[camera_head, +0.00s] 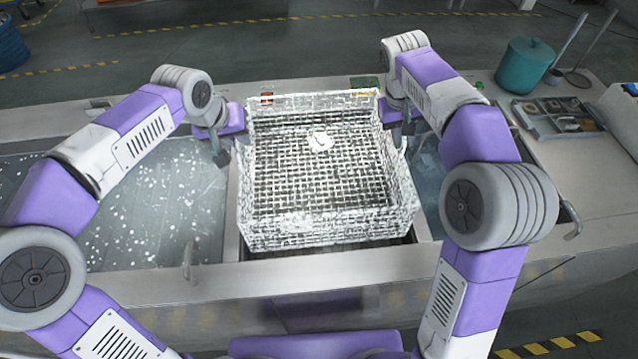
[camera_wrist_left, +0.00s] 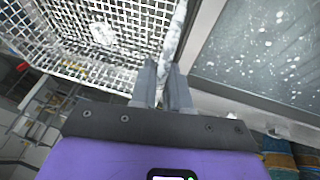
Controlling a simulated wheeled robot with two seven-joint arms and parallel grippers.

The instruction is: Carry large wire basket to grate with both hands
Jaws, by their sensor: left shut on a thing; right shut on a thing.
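The large wire basket (camera_head: 325,225) is in the middle of the head view, level, over the section between two tanks. A small white piece (camera_head: 320,142) lies inside it. A dark strip that looks like the grate (camera_head: 345,252) shows under the basket's front edge; the rest is hidden. My left gripper (camera_head: 222,152) is at the basket's left side, shut on it. In the left wrist view its fingers (camera_wrist_left: 163,85) close on the basket's whitish rim (camera_wrist_left: 178,30). My right gripper (camera_head: 405,130) is shut on the basket's right side, its fingertips partly hidden by the arm.
A liquid tank with white specks (camera_head: 150,215) lies left of the basket, and another tank (camera_head: 432,190) lies right. A teal pot (camera_head: 525,65) and a tray of small parts (camera_head: 552,115) stand on the counter at right.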

